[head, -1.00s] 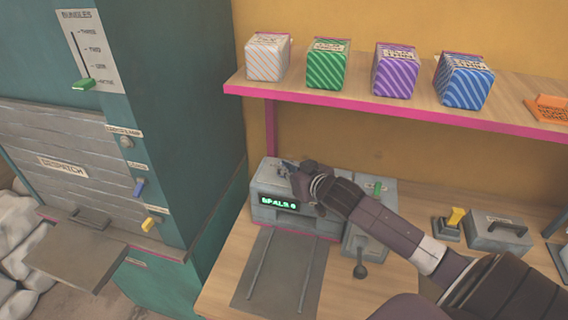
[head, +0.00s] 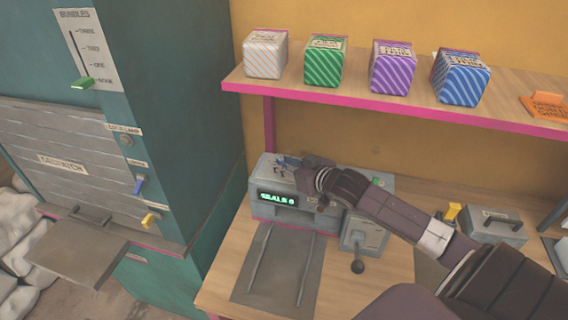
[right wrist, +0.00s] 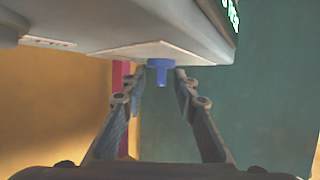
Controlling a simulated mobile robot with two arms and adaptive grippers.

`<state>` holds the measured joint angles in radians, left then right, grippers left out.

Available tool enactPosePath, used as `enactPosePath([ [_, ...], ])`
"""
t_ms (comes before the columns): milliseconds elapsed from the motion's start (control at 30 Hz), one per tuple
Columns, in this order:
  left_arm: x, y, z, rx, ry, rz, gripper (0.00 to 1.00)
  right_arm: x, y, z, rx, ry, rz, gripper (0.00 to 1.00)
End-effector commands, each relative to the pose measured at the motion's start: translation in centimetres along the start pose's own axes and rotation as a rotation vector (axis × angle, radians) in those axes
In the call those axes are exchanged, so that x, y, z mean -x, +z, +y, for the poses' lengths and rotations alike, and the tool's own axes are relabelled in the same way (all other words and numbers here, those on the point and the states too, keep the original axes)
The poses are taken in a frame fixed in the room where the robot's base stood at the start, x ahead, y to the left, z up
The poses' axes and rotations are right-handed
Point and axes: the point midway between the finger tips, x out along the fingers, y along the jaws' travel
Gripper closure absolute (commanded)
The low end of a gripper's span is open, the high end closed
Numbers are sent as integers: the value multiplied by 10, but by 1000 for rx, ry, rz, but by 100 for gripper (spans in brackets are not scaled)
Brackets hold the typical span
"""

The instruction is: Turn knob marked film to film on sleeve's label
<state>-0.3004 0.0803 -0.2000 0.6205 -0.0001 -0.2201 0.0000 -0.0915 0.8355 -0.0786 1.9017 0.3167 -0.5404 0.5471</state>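A blue knob (right wrist: 159,71) sticks out of a pale plate on the grey machine in the right wrist view. My right gripper (right wrist: 160,82) is open, with one finger on each side of the knob and gaps visible. In the head view the right gripper (head: 293,163) is over the top of the grey machine (head: 262,210), whose green display seems to read "SEALS 0". The knob's marking and setting are not readable. No sleeve with a readable label can be picked out. My left gripper is not in view.
Several striped boxes, including a purple one (head: 392,68), stand on the shelf (head: 330,95) above. A lever (head: 357,266) stands at the machine's front right. A grey box with a handle (head: 495,226) is at right. A teal cabinet (head: 205,120) stands at left.

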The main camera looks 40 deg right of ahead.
Motion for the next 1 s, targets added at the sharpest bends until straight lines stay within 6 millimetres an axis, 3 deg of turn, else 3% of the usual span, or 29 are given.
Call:
enactPosePath([
  [367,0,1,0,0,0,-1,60,7,1,0,-1,0,0,73],
  [1000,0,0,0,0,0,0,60,92,2,0,0,-1,-3,73],
])
